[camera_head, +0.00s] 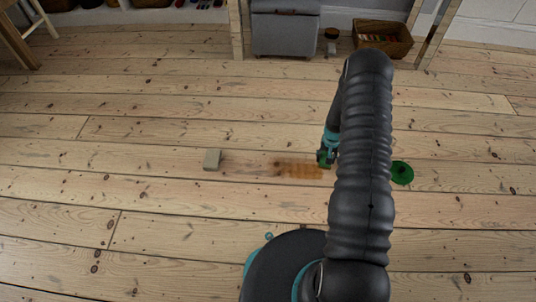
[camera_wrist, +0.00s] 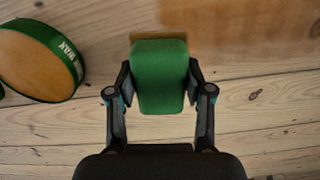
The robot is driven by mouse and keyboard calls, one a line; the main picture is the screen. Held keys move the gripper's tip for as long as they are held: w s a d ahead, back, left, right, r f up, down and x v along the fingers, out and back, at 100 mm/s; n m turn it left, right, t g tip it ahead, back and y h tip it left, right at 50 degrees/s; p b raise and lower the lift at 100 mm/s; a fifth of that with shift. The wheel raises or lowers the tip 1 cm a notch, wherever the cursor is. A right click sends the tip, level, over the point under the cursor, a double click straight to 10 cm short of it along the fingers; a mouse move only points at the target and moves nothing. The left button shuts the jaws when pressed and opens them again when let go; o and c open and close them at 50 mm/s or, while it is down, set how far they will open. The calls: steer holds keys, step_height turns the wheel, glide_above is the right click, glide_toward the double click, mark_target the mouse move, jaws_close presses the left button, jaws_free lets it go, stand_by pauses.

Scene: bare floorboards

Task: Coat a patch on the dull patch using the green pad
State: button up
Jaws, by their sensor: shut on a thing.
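The green pad (camera_wrist: 160,75) is between the two fingers of my gripper (camera_wrist: 160,88), which is shut on it. A thin brown strip shows along the pad's far edge. In the head view my gripper (camera_head: 326,157) is at the right end of an amber-brown patch (camera_head: 298,171) on the boards, partly behind my arm. The patch also shows in the wrist view (camera_wrist: 240,25), smooth and a little shiny, just beyond the pad. I cannot tell whether the pad touches the floor. A round green tin (camera_head: 402,172) lies right of my arm; its amber contents show in the wrist view (camera_wrist: 35,62).
A small grey-beige block (camera_head: 212,159) lies on the floor left of the patch. A grey box (camera_head: 285,30) and a wicker basket (camera_head: 383,40) stand at the back. The floorboards between are clear.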

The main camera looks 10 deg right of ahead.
steer(key=shift+r+p, duration=1.15)
steer(key=shift+r, duration=1.6)
steer(key=shift+a, duration=0.1)
